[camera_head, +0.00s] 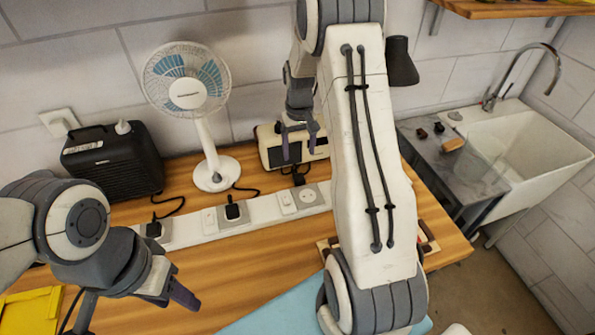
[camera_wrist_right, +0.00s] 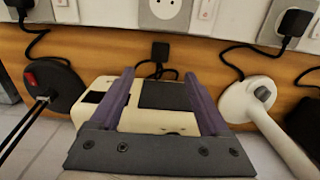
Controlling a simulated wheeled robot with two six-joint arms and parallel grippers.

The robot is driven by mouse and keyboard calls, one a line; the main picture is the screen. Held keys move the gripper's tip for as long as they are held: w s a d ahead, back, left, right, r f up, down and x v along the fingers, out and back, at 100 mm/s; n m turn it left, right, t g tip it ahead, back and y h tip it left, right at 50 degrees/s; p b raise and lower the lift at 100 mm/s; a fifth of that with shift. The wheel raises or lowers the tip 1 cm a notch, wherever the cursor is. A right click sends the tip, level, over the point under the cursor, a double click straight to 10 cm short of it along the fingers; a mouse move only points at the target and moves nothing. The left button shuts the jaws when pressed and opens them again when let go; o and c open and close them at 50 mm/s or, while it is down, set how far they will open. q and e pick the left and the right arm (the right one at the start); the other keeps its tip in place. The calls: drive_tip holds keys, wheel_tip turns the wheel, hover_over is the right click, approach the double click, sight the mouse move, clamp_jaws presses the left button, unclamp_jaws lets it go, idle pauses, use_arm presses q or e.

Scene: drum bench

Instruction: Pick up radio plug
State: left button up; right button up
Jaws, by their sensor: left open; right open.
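The cream radio (camera_head: 270,150) stands at the back of the wooden bench and also shows in the right wrist view (camera_wrist_right: 150,121). A small black plug (camera_wrist_right: 160,50) on a dark cord lies on the wood between the radio and the power strip; I take it for the radio plug, also visible in the head view (camera_head: 298,179). My right gripper (camera_wrist_right: 159,73) is open and empty, its purple fingers over the radio, with the plug beyond the fingertips. My left gripper (camera_head: 180,294) is at the lower left, above the bench and away from the radio; it holds nothing visible.
A white power strip (camera_head: 262,210) runs along the bench, with an empty socket (camera_wrist_right: 165,10) near the plug. The fan (camera_head: 213,172) and a black lamp base (camera_wrist_right: 52,86) flank the radio. A black speaker (camera_head: 113,160) stands left; a sink (camera_head: 530,150) is right.

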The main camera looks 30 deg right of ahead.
drive_tip(key=p, duration=0.1)
hover_over(299, 176)
drive_tip(key=f, duration=0.5)
drive_tip(key=shift+s+d+f, duration=0.1)
drive_tip(key=shift+s, duration=0.1)
drive_tip(key=f+p, duration=0.2)
drive_tip(key=f, duration=0.2)
drive_tip(key=shift+a+p, duration=0.25)
drive_tip(key=shift+p, duration=0.15)
drive_tip(key=shift+w+f, duration=0.1)
drive_tip(key=shift+f, duration=0.55)
clamp_jaws()
drive_tip(key=shift+r, duration=0.1)
drive_tip(key=shift+r+b, duration=0.3)
drive_tip(key=shift+r, duration=0.15)
wheel_tip(299, 176, up, 3)
drive_tip(key=shift+w+f+b, duration=0.1)
drive_tip(key=shift+f+b, duration=0.05)
drive_tip(key=shift+b, duration=0.7)
drive_tip(key=s+r+b, duration=0.3)
drive_tip(key=s+r, duration=0.4)
drive_tip(key=s, duration=0.5)
drive_tip(key=shift+r, duration=0.15)
drive_tip(key=shift+w, duration=0.1)
